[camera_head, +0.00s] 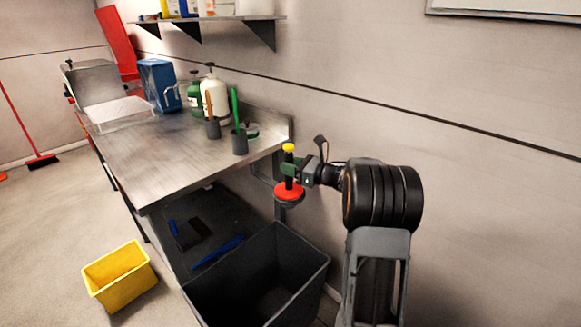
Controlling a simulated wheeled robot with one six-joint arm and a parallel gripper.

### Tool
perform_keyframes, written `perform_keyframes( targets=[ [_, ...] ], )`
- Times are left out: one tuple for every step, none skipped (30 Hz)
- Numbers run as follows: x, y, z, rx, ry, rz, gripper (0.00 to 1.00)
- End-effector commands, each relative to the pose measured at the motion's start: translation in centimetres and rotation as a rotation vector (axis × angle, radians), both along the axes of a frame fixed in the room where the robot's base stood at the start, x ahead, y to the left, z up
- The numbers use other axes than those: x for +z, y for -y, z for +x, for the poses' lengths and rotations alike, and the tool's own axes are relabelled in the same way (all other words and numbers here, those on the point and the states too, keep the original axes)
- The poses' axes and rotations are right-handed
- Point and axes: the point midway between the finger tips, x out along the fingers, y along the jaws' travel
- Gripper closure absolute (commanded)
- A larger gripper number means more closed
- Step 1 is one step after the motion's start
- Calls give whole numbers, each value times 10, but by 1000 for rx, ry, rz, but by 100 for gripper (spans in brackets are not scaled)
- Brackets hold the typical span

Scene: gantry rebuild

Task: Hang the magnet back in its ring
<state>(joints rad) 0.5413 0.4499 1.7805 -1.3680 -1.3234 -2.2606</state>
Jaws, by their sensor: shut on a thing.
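My gripper (290,169) is shut on the magnet, near the right end of the steel table. The magnet has a yellow knob on top, a black shaft and a red disc (289,191) at its lower end. It looks about upright. A dark rounded part shows just under the red disc; I cannot tell whether it belongs to the magnet or to a holder. I cannot make out the ring for certain. Grey metalwork at the table's end lies close behind the magnet and is partly hidden by it.
The steel table (145,150) carries a blue container (159,84), bottles (214,97) and two cups holding tools (240,142). A dark open bin (315,268) stands below the magnet. A yellow bucket (119,276) is on the floor at left. The wall is behind my arm.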

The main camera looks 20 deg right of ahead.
Motion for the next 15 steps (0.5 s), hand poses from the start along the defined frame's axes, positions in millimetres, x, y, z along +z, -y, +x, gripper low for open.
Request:
perform_keyframes(
  targets=[
    [0, 0, 0, 0, 3, 0, 99],
    [0, 0, 0, 0, 3, 0, 99],
    [-1, 0, 0, 0, 3, 0, 99],
    [-1, 0, 0, 0, 3, 0, 99],
    [-1, 0, 0, 0, 3, 0, 99],
    [-2, 0, 0, 0, 3, 0, 99],
    [-2, 0, 0, 0, 3, 0, 99],
    [-2, 0, 0, 0, 3, 0, 99],
    [-3, 0, 0, 0, 3, 0, 99],
    [-3, 0, 0, 0, 3, -1, 99],
    [-3, 0, 0, 0, 3, -1, 99],
    [-4, 0, 0, 0, 3, -1, 99],
    [-4, 0, 0, 0, 3, -1, 99],
    [-4, 0, 0, 0, 3, -1, 99],
    [-4, 0, 0, 0, 3, -1, 99]
  ],
)
